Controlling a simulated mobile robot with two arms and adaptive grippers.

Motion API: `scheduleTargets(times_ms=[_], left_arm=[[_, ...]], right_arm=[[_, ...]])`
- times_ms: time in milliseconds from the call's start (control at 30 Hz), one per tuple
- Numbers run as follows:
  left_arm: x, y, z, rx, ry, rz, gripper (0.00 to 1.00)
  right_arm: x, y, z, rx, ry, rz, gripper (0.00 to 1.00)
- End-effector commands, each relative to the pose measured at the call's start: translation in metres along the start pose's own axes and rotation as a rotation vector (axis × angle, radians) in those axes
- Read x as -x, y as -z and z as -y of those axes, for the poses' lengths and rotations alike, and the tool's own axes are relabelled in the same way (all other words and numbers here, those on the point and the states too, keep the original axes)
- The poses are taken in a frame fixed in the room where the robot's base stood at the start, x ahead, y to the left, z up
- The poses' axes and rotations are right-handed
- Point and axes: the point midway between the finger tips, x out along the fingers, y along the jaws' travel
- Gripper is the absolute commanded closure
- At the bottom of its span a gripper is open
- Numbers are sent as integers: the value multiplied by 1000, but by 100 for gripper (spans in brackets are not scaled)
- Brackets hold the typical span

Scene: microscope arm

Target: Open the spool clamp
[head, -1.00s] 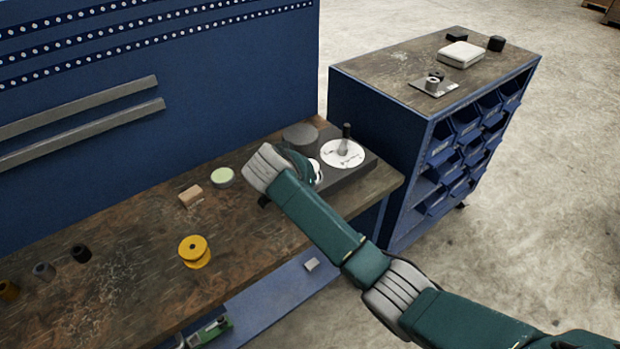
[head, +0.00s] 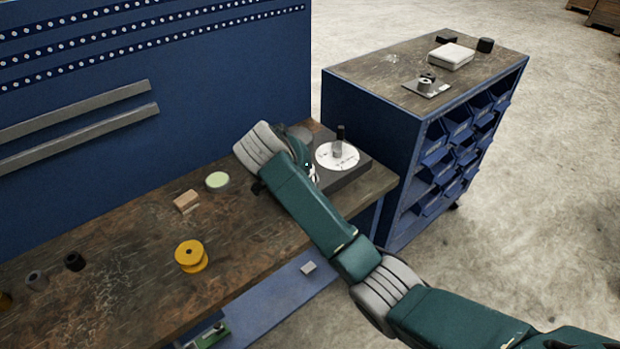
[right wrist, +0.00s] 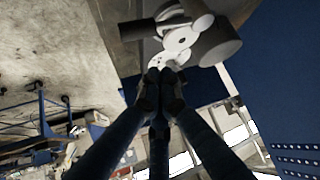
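A dark clamp-like fixture (head: 352,176) sits at the right end of the workbench. It has a white marked disc (head: 322,157) with a short upright post (head: 339,148). A grey round part behind it is partly hidden by my right arm. My right gripper is mostly hidden behind its wrist in the head view, beside the fixture's left side. In the right wrist view its fingers (right wrist: 164,76) are close together, near white discs (right wrist: 181,40) and a grey cylinder (right wrist: 215,46). I cannot tell whether they touch or grip a part. My left gripper is not in view.
On the bench (head: 110,270) are a yellow spool (head: 191,256), a tan block (head: 186,201), a pale green disc (head: 217,181) and small dark cylinders (head: 74,261). A blue bin cabinet (head: 370,140) stands right of the bench. A blue panel rises behind the bench.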

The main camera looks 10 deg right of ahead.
Motion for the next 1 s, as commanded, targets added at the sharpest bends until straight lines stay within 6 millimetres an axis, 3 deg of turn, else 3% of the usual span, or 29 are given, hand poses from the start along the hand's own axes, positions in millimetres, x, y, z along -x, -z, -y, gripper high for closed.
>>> scheduleTargets(times_ms=[100,300,1000], left_arm=[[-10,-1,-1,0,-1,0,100],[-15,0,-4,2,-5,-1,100],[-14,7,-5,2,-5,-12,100]], right_arm=[[20,0,8,-2,4,-1,100],[39,3,13,-1,0,-2,100],[42,3,14,0,-1,-1,100]])
